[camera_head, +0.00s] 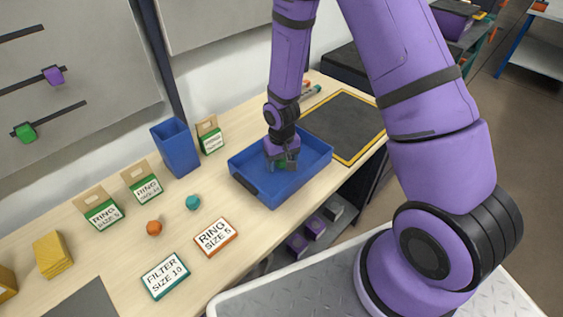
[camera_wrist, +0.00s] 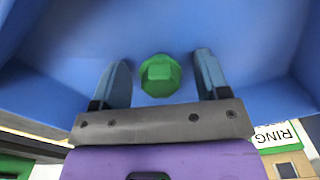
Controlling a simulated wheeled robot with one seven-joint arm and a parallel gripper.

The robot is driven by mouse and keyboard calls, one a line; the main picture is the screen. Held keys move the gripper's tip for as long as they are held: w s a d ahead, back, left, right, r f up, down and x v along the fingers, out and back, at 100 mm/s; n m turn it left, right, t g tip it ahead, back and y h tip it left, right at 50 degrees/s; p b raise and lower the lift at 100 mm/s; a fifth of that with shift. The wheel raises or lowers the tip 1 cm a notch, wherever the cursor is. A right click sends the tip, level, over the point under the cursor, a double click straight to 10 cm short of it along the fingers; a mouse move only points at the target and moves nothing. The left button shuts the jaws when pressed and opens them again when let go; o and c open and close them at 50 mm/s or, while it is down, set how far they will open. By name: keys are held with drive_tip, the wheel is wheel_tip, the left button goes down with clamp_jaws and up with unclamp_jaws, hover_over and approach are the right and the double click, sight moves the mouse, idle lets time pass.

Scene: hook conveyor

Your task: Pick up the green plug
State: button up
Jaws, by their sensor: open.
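The green plug (camera_wrist: 160,76) is a small faceted piece inside the blue tray (camera_head: 254,199). In the wrist view it lies between my gripper's two open fingers, with a gap on each side. My gripper (camera_head: 284,163) reaches down into the tray in the head view, fingers apart and holding nothing. In the head view a bit of green shows at the fingertips, and the gripper hides part of the plug. The tray floor also shows in the wrist view (camera_wrist: 240,25).
An orange piece (camera_head: 154,228) and a teal piece (camera_head: 193,202) lie on the table left of the tray. A tall blue bin (camera_head: 175,148) and labelled ring boxes (camera_head: 103,213) stand behind. A black mat with a yellow border (camera_head: 345,124) lies right of the tray.

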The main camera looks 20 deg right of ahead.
drive_tip(key=c, duration=1)
drive_tip(key=shift+r, duration=0.2)
